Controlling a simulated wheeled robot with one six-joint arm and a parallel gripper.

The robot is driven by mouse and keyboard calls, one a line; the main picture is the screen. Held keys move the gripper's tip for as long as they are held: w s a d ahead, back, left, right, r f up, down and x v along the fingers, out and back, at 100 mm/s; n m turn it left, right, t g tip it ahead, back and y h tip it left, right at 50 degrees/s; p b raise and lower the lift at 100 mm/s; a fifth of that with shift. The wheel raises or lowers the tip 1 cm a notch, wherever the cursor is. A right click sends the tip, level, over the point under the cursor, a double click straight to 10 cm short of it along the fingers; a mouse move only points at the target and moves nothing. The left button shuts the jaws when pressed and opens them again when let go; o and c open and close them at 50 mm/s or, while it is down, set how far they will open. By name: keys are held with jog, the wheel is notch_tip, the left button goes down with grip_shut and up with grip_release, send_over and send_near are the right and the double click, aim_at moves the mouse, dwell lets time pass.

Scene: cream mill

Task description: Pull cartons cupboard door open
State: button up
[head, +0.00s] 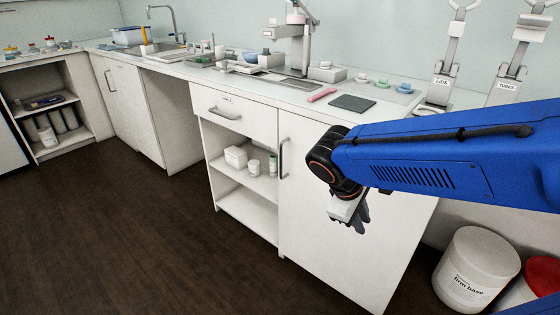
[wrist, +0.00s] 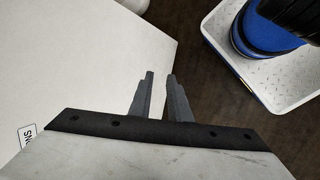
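The white cupboard door (head: 318,215) fills the right part of the counter front and looks closed. Its dark bar handle (head: 282,158) is upright near the door's left edge. My gripper (head: 360,218) hangs in front of the door's right part, well to the right of the handle and apart from it. In the wrist view my gripper (wrist: 160,76) shows two dark fingers with a gap between them and nothing held. A white panel (wrist: 85,60), likely the door, lies beside the fingers. A partly cut-off label (wrist: 27,135) shows at its left edge. The handle is not visible there.
Left of the door are a drawer (head: 235,112) and open shelves with jars (head: 254,167). A white bucket (head: 475,268) and a red-lidded one (head: 543,274) stand at the right. Dispensers (head: 445,75) stand on the counter. The dark floor (head: 150,240) at left is clear.

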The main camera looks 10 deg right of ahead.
jog(key=w+n+h, duration=0.4)
jog(key=w+n, duration=0.1)
jog(key=w, duration=0.2)
jog(key=n+t+h, duration=0.3)
jog(key=n+t, duration=0.9)
jog(key=n, duration=0.3)
send_near(281, 161)
jog(key=x, duration=1)
jog(key=shift+w+d, duration=0.15)
jog(key=shift+w, duration=0.15)
jog(key=shift+c, duration=0.7)
grip_shut()
